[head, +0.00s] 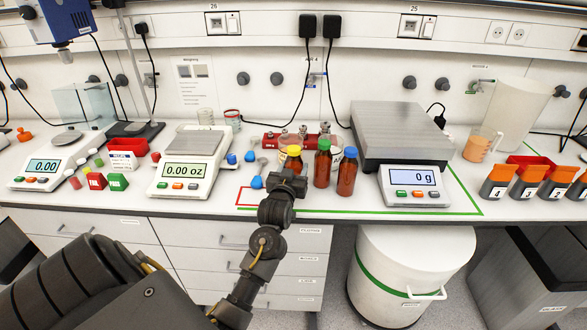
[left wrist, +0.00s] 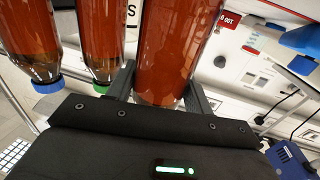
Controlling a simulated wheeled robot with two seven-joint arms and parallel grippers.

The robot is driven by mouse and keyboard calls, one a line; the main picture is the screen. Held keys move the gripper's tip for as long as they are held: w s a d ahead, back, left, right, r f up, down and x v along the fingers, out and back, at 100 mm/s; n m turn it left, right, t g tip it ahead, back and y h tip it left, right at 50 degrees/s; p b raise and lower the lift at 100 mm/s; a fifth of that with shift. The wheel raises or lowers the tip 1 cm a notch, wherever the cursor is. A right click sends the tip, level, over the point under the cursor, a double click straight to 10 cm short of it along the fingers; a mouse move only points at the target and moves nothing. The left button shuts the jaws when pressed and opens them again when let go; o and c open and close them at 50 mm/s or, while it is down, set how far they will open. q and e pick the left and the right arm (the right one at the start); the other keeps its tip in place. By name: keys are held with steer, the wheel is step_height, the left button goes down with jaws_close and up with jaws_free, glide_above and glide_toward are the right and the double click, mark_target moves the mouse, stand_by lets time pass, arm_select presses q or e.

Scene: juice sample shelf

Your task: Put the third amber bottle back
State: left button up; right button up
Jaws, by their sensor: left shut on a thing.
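Three amber bottles stand close together in a row in the head view. One has a yellow cap (head: 293,150), one a green cap (head: 323,163) and one a blue cap (head: 347,173). My left gripper (head: 288,182) is at the yellow-capped bottle. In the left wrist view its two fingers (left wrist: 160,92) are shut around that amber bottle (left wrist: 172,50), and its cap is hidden. The green-capped bottle (left wrist: 103,40) and blue-capped bottle (left wrist: 33,40) show beside it there. The gripper hides its base in the head view, so I cannot tell whether it touches the bench.
A scale reading 0.00 oz (head: 187,172) is to the left. A red rack (head: 270,143) with glassware is behind. Blue-ended items (head: 257,181) lie left of the gripper. Red and green lines (head: 400,212) mark the bench front.

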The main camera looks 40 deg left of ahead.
arm_select(q)
steer(key=shift+s+d+f, duration=0.1)
steer(key=shift+s+f, duration=0.05)
steer(key=shift+f, duration=0.35)
steer(key=o, duration=1.3)
steer(key=shift+f, duration=0.1)
steer(key=shift+o, duration=0.2)
steer(key=shift+f, duration=0.1)
steer(key=shift+s+d, duration=0.1)
steer(key=shift+s, duration=0.05)
steer(key=shift+s+d+f+b, duration=0.1)
steer(key=shift+s+b, duration=0.1)
steer(key=shift+b, duration=0.15)
steer(key=r+b+v, duration=0.1)
steer(key=v, duration=0.9)
